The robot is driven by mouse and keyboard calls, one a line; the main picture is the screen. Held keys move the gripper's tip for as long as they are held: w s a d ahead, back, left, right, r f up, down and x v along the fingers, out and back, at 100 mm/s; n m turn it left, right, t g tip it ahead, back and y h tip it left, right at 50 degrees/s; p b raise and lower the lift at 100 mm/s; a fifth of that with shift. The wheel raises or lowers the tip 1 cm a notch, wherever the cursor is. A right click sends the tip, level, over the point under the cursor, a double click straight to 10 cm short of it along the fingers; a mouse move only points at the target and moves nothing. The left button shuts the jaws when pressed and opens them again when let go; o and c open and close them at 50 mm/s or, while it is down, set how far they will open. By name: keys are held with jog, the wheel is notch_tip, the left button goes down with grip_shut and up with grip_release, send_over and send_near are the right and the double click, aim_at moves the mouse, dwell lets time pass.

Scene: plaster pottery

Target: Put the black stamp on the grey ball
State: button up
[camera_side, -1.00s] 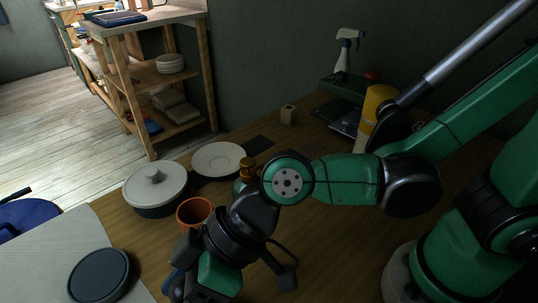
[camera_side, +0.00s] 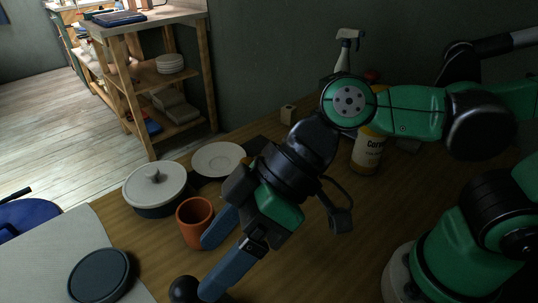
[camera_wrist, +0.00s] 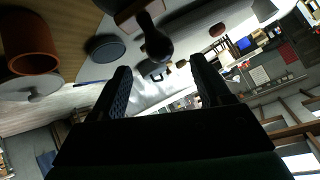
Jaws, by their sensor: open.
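The black stamp shows its round black knob (camera_side: 185,289) at the bottom edge of the side view. In the wrist view the black stamp (camera_wrist: 157,43) shows a knob on a narrow neck with a brown base at the top edge. My gripper (camera_side: 207,268) is open, its blue fingers tilted down and to the left, with the lower fingertip close to the knob. In the wrist view my gripper (camera_wrist: 160,67) has the knob in line with the gap between its fingers, seemingly beyond the tips. I cannot make out a grey ball in either view.
An orange cup (camera_side: 195,222) stands close beside the upper finger. A lidded pot (camera_side: 156,187), a pale plate (camera_side: 218,158) and a small block (camera_side: 288,114) lie behind. A dark disc (camera_side: 100,276) lies on the grey surface at left. A yellow bottle (camera_side: 367,150) stands at right.

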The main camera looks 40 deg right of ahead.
jog(key=w+d+f+m+t+h, duration=0.1)
jog(key=w+d+m+h, duration=0.1)
jog(key=d, duration=0.5)
jog(key=w+d+m+t+h, duration=0.2)
jog(key=w+d+m+h, duration=0.1)
jog(key=d, duration=0.5)
jog(key=w+d+f+m+t+h, duration=0.1)
jog(key=w+d+m+t+h, duration=0.1)
jog(key=d+m+h, duration=0.2)
jog(key=d+m, duration=0.1)
jog(key=d, duration=0.2)
jog(key=shift+w+d+f, duration=0.3)
